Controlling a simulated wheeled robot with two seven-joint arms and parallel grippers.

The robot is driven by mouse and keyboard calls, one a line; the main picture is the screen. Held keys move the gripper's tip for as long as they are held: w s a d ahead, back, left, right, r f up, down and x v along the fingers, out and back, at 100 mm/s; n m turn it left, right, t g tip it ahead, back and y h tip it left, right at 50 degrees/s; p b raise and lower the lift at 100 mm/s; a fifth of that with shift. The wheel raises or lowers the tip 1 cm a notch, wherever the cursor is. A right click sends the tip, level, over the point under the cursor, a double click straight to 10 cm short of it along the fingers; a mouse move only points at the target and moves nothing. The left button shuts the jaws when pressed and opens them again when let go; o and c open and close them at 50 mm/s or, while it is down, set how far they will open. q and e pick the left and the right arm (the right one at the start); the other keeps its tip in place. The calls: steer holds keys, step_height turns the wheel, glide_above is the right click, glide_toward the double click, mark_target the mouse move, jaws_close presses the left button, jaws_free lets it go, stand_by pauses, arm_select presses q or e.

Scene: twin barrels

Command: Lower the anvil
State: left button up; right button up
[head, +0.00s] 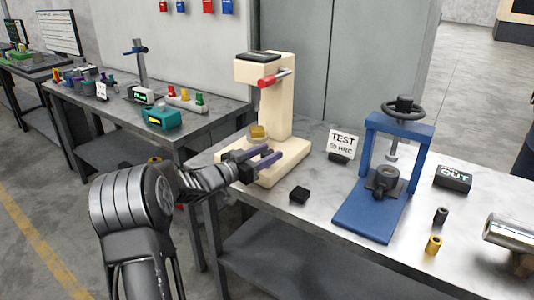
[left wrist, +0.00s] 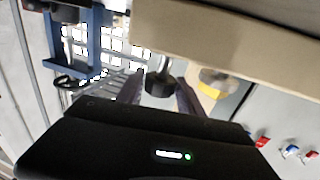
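A cream bench tester (head: 277,100) stands on the table, with a red-handled lever (head: 270,82) near its top. A small gold part (head: 258,132) sits low at its front, above the base; I cannot tell whether it is the anvil. My left gripper (head: 272,155) is open beside the tester, its purple fingers over the base. In the left wrist view, the fingers (left wrist: 158,92) are apart, with a dark faceted part on a metal stem (left wrist: 159,84) showing between them. Contact cannot be told. A gold part (left wrist: 212,80) shows to their right. My right gripper is out of view.
A blue press (head: 375,180) with a dark handwheel stands to the right of the tester. A TEST sign (head: 343,144), a black block (head: 299,195) and an OUT box (head: 452,178) are on the same table. Another cluttered bench (head: 215,110) is to the left.

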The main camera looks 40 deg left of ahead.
mark_target(262, 157)
arm_select(q)
steer(key=shift+o, duration=1.3)
steer(key=s, duration=0.2)
steer(key=s+a, duration=0.1)
steer(key=s, duration=0.4)
steer(key=shift+s+a, duration=0.2)
steer(key=shift+s, duration=0.15)
steer(key=shift+f, duration=0.1)
